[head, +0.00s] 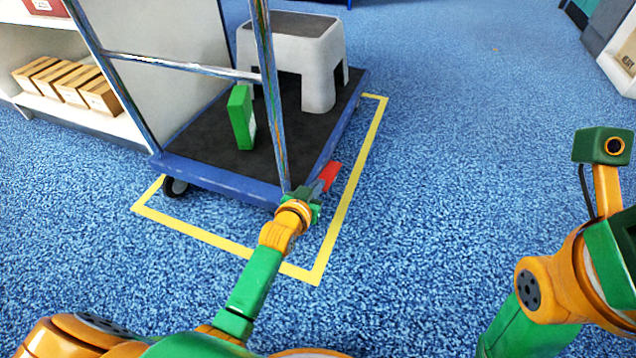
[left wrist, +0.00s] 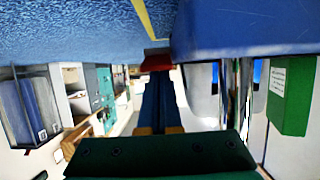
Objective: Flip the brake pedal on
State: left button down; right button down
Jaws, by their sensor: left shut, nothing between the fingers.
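The brake pedal (head: 330,174) is a red flap at the near right corner of the blue platform trolley (head: 225,182). It also shows in the left wrist view as a red piece (left wrist: 157,61) just beyond the fingertips. My left gripper (head: 318,187) is shut with nothing held, and its fingers reach toward the pedal, at or very close to it. In the left wrist view, the shut fingers (left wrist: 158,88) point at the red piece. I cannot tell whether they touch. My right arm shows at the right edge, but its fingers do not.
A green box (head: 241,117) and a grey-white step stool (head: 293,55) stand on the trolley deck. Yellow tape (head: 340,222) marks the blue floor around it. A shelf (head: 85,118) with cartons is at the left. The floor to the right is clear.

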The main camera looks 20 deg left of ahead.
pick_arm(q)
jog(key=shift+s+f, duration=0.2)
jog(key=shift+f, duration=0.15)
jog(key=shift+s+f, duration=0.15)
jog(key=shift+f, duration=0.2)
jog(key=shift+r+p, duration=0.8)
jog(key=shift+p, duration=0.3)
